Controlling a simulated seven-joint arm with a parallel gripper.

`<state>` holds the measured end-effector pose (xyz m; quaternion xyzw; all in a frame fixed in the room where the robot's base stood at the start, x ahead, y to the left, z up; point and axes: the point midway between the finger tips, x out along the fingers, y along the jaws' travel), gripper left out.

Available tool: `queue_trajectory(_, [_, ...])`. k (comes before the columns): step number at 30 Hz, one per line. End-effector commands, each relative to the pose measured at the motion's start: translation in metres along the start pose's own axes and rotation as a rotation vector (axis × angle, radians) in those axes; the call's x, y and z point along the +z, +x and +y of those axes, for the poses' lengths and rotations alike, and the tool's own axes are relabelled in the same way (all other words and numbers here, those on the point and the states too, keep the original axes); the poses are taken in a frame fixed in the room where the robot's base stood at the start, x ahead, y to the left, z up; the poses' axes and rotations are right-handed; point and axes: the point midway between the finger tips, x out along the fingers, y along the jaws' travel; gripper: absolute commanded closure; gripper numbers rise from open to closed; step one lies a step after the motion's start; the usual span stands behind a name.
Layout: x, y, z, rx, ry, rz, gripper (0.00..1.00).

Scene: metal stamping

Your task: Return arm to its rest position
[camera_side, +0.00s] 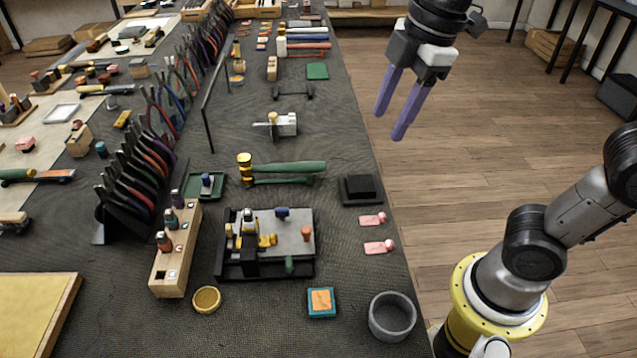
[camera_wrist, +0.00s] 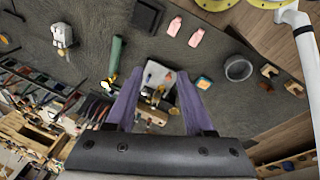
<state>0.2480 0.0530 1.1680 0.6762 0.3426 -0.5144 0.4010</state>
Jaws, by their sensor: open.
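My gripper (camera_side: 393,115) has two purple fingers and hangs in the air past the right edge of the workbench in the side view, above the wooden floor. The fingers are apart with nothing between them. In the wrist view the gripper (camera_wrist: 158,88) shows from behind, fingers spread, with the bench far below. The workbench (camera_side: 345,140) has a dark grey mat top. A stamping fixture (camera_side: 272,258) with a grey plate and a toggle clamp sits on it; in the wrist view the fixture (camera_wrist: 157,75) appears between the fingers.
Near the bench's right edge are a black block (camera_side: 360,189), two pink tags (camera_side: 378,247), a grey round bowl (camera_side: 391,318) and an orange-and-blue pad (camera_side: 321,302). A green-handled hammer (camera_side: 290,168), wooden stamp holder (camera_side: 170,270) and plier rack (camera_side: 130,190) stand left. Air around the gripper is clear.

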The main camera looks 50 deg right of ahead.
Motion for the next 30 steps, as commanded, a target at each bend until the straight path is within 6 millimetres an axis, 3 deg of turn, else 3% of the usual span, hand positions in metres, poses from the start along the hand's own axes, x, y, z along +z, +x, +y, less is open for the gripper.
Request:
queue_trajectory(1, [0.019,-0.002,-0.008,0.034,0.096,0.014,0.47])
queue_trajectory(6, [0.065,0.009,-0.037,0.129,0.445,0.07,0.47])
queue_trajectory(11, [0.092,0.032,-0.061,0.187,0.778,0.135,0.47])
queue_trajectory(15, [0.097,0.051,-0.069,0.183,0.964,0.163,0.47])
queue_trajectory(18, [0.096,0.053,-0.067,0.185,1.049,0.185,0.47])
queue_trajectory(30, [0.094,0.051,-0.064,0.186,1.1,0.199,0.47])
